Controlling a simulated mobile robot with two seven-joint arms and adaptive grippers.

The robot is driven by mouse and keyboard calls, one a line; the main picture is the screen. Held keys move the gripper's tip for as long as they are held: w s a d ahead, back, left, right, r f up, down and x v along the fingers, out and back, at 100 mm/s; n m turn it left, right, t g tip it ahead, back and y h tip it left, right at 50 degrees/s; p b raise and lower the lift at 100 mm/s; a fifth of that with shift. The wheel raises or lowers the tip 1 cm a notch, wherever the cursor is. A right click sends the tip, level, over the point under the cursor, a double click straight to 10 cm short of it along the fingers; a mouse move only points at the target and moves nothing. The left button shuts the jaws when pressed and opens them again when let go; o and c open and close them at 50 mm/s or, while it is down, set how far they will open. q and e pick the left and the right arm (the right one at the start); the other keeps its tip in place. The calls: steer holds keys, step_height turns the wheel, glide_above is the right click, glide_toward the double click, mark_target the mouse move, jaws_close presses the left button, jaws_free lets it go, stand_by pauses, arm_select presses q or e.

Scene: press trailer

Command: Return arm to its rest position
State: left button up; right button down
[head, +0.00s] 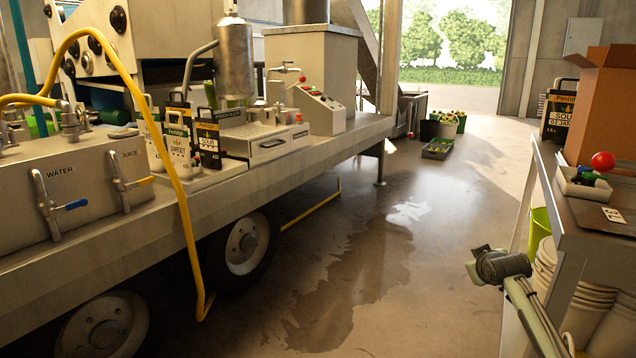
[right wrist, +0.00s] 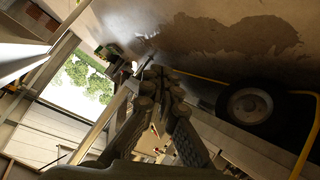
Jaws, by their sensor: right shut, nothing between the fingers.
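My right arm (head: 530,310) comes in from the lower right in the head view, held over the floor just left of the right-hand workbench. Its dark outer part (head: 500,265) hangs in free air and touches nothing that I can see; I cannot make out fingertips there. In the right wrist view my right gripper (right wrist: 151,72) shows its dark fingers together, shut and empty. The wrist picture is tilted, with floor and a wheel beyond the fingers. My left arm and gripper are not in view.
The trailer bed (head: 230,200) with taps, cartons and a press runs along the left. A yellow hose (head: 178,190) hangs over its edge. The workbench (head: 600,235) at right holds a box (head: 603,105) and a tray (head: 583,188); buckets (head: 590,300) stand below. The wet floor between is clear.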

steer(key=s+a+f+m+g, duration=0.1)
steer(key=s+a+f+g, duration=0.15)
steer(key=s+f, duration=0.8)
steer(key=s+a+f+m+g, duration=0.1)
steer(key=s+a+f+g, duration=0.15)
steer(key=s+f, duration=0.85)
steer(key=s+a+f+g, duration=0.1)
steer(key=s+a, duration=0.1)
steer(key=s, duration=0.6)
steer(key=s+a+f+g+y, duration=0.1)
steer(key=s+a+f, duration=0.1)
steer(key=s, duration=0.6)
steer(key=s+a+f+g, duration=0.1)
steer(key=s+a, duration=0.1)
steer(key=s, duration=0.6)
steer(key=shift+s+a+f+n+y, duration=0.2)
steer(key=shift+a+f+n+y, duration=0.1)
steer(key=shift+a+f, duration=0.1)
